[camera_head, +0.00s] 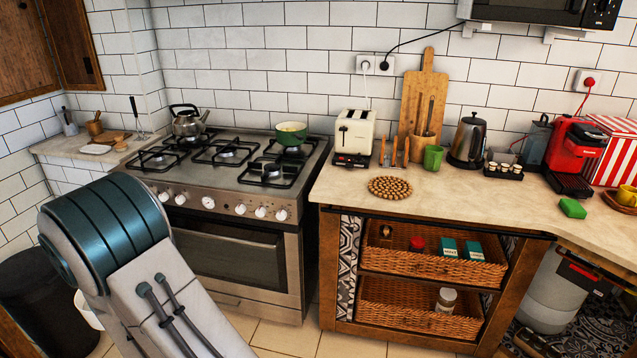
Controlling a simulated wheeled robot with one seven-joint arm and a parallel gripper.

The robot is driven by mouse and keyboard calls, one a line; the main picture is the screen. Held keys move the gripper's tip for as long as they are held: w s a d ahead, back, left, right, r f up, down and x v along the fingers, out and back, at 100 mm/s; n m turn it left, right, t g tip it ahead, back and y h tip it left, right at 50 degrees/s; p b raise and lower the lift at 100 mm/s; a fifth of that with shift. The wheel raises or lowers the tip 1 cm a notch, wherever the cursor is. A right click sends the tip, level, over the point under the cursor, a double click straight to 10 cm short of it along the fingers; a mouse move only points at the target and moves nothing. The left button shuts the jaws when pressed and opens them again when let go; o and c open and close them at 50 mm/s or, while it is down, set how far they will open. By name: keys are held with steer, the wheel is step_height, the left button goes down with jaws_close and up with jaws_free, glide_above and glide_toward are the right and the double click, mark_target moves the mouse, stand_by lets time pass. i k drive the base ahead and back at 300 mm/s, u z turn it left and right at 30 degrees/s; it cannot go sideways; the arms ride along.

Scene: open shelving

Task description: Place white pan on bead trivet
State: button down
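The bead trivet (390,187), a round mat of brown beads, lies flat on the counter near its front edge, right of the stove. Nothing is on it. I see no clear white pan. A white curved piece (86,312) shows at the lower left, mostly hidden behind my arm; I cannot tell what it is. A green pot (291,134) with a pale inside sits on the back right burner. My arm fills the lower left, and my gripper is not in view.
The stove (225,175) also holds a kettle (187,122). Behind the trivet stand a toaster (353,135), a toast rack (394,153) and a green cup (433,157). A green sponge (572,208) lies to the right. Counter between trivet and sponge is clear. A black bin (45,300) stands lower left.

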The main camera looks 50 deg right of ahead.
mark_target(389, 194)
steer(key=z, duration=1.3)
